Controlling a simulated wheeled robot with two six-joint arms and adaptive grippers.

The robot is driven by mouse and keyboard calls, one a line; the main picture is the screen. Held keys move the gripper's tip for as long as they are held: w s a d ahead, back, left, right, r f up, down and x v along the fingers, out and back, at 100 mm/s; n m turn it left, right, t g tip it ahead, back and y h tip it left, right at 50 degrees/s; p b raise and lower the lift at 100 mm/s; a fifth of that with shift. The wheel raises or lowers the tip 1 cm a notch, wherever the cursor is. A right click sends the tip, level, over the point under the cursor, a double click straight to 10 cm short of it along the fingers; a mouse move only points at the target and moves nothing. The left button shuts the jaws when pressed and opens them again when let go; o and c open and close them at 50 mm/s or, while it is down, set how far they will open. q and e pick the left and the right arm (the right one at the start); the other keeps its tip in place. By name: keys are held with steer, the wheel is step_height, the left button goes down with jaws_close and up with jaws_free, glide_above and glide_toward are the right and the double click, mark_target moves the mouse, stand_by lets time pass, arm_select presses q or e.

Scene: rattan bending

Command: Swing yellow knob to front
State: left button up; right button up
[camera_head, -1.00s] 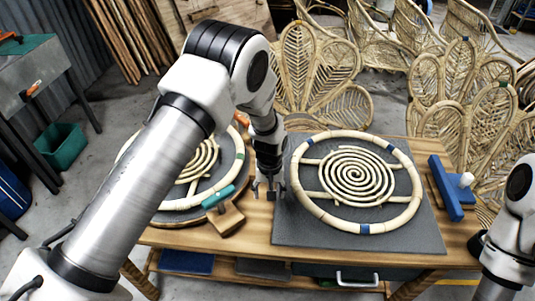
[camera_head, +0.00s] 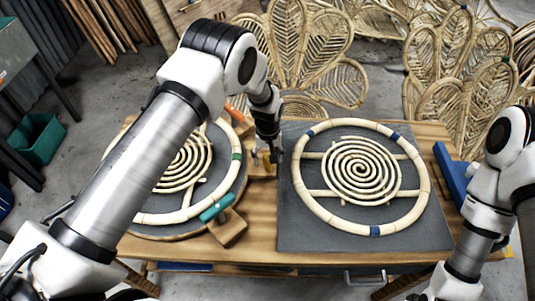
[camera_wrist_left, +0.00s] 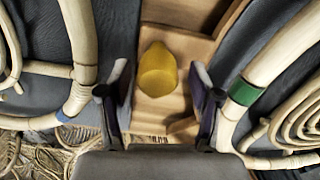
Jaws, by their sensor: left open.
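The yellow knob (camera_wrist_left: 157,70) shows in the left wrist view on a wooden base, ahead of my left gripper and between the lines of its two fingers. In the head view a small bit of yellow, likely the knob (camera_head: 254,157), shows beside the left gripper (camera_head: 266,160), between the two round rattan frames. The left gripper (camera_wrist_left: 161,98) is open, its fingers apart with nothing clamped. Whether a finger touches the knob cannot be told. My right arm is at the right edge of the head view, and its gripper fingers do not show.
The left rattan ring (camera_head: 160,218) and right rattan ring (camera_head: 322,221) lie on grey boards, flanking the left gripper. A teal handle (camera_head: 217,208) on a wooden block is in front. An orange handle (camera_head: 234,112) is behind. A blue part (camera_head: 452,175) stands at right.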

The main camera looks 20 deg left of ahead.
arm_select(q)
steer(key=shift+s+d+r, duration=0.1)
steer(key=shift+d, duration=0.1)
steer(key=shift+s+d+r, duration=0.1)
steer(key=shift+s+r, duration=0.05)
steer(key=c, duration=0.3)
jaws_close()
steer(key=shift+s, duration=0.15)
